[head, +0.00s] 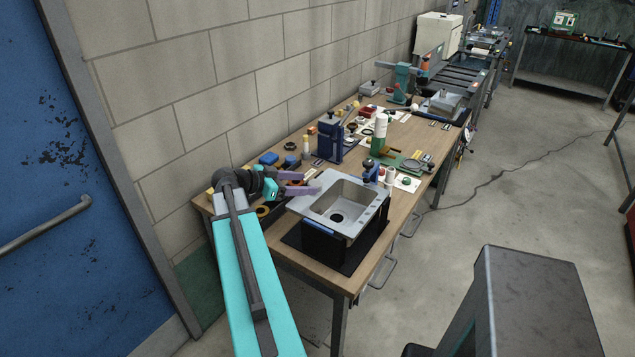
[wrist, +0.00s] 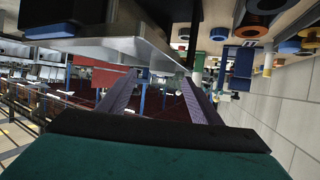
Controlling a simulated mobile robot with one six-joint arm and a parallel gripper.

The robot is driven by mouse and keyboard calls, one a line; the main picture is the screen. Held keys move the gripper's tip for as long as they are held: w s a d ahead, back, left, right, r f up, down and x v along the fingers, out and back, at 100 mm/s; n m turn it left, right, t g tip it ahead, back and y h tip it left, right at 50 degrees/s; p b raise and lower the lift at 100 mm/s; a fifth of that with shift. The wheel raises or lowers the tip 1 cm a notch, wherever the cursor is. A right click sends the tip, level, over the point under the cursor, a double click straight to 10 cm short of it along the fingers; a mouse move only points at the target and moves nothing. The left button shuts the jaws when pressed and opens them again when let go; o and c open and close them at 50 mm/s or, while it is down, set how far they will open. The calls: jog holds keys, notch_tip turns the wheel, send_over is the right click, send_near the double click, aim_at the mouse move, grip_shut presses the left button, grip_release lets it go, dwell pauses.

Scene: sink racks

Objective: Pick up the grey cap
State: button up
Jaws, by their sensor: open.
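My gripper (head: 303,183) is at the left rim of the metal sink (head: 322,198) on the workbench. Its two purple fingers are apart, with a gap between them. In the wrist view, the fingers (wrist: 160,88) reach away from the camera, apart, and the picture looks upside down. I cannot pick out the grey cap with certainty in either view. Nothing is clearly held.
The wooden workbench (head: 285,255) runs along the block wall. Beyond the sink stand a dark blue device (head: 329,138), a white-and-green cylinder (head: 380,130) and several small parts. The floor right of the bench is mostly clear.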

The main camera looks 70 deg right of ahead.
aim_at(314, 183)
jog(key=shift+p+x, duration=0.55)
jog(key=shift+x, duration=0.95)
jog(key=c, duration=1.1)
